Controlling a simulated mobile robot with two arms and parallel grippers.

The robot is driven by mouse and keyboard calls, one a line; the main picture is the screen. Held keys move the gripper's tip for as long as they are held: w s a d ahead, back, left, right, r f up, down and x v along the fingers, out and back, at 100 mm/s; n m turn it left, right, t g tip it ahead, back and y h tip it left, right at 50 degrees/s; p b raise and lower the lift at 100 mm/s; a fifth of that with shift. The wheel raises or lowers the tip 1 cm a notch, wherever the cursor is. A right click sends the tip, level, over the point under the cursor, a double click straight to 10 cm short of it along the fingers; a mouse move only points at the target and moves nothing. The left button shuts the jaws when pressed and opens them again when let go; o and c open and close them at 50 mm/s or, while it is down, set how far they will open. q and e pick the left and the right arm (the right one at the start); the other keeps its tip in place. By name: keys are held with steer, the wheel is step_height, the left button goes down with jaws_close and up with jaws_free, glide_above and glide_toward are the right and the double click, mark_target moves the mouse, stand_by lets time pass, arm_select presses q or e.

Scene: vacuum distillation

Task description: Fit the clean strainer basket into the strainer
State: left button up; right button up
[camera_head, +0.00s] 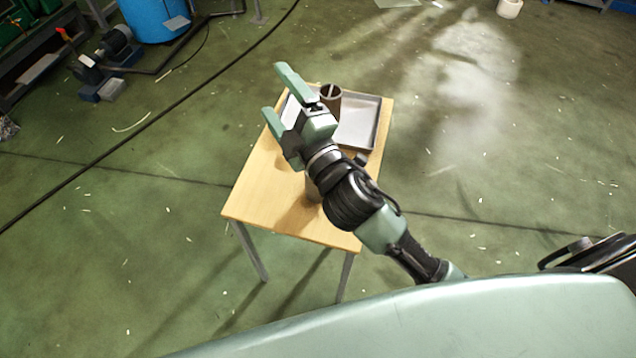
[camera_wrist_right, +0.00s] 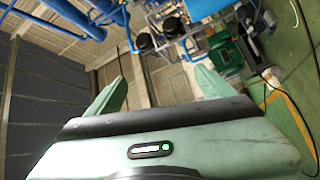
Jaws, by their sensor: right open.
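A brown, open-topped cylinder (camera_head: 331,98), which looks like a strainer basket, stands upright in the grey tray (camera_head: 359,122) on the small wooden table. A thin handle-like bar shows in its mouth. My right gripper (camera_head: 279,97) is open and empty above the table's left part, its fingers pointing up and left, to the left of the cylinder. In the right wrist view, the open right gripper (camera_wrist_right: 156,90) has nothing between its fingers. A second brownish object (camera_head: 313,190) is mostly hidden under my right arm. I cannot identify the strainer. My left gripper is out of view.
The wooden table (camera_head: 262,200) has bare room at its front left. A blue drum (camera_head: 152,18) and a small pump (camera_head: 115,42) stand at the back left. A dark cable (camera_head: 150,115) crosses the green floor. The floor around the table is mostly clear.

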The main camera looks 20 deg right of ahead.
steer(key=s+a+r+n+g+y, duration=0.2)
steer(key=a+r+n+y, duration=0.1)
steer(key=a+n+y, duration=0.4)
steer(key=s+a+r+n+g+y, duration=0.15)
steer(key=a+r+n+y, duration=0.3)
steer(key=n, duration=0.45)
steer(key=s+a+f+n+g, duration=0.35)
steer(key=f+n+g, duration=0.25)
steer(key=n+g, duration=0.3)
steer(key=s+a+f+n+g, duration=0.35)
steer(key=f+n+g, duration=0.25)
steer(key=n, duration=0.4)
steer(key=w+d+f+n+g+h, duration=0.1)
steer(key=w+d+f+n+h, duration=0.3)
steer(key=d+f+h, duration=0.6)
steer(key=w+d+f+n+h, duration=0.1)
steer(key=d+h, duration=0.1)
steer(key=d, duration=0.3)
steer(key=w+d+f+n+h, duration=0.1)
steer(key=d+f+h, duration=0.1)
steer(key=d, duration=0.3)
steer(key=w+d+f+n+h, duration=0.1)
steer(key=w+d+h, duration=0.1)
steer(key=d, duration=0.3)
steer(key=shift+d+f+t+h, duration=0.1)
steer(key=shift+f+t+h, duration=0.15)
steer(key=shift+f, duration=0.15)
steer(key=shift+w+f+p, duration=0.1)
steer(key=shift+f+p, duration=0.45)
steer(key=shift+f, duration=2.6)
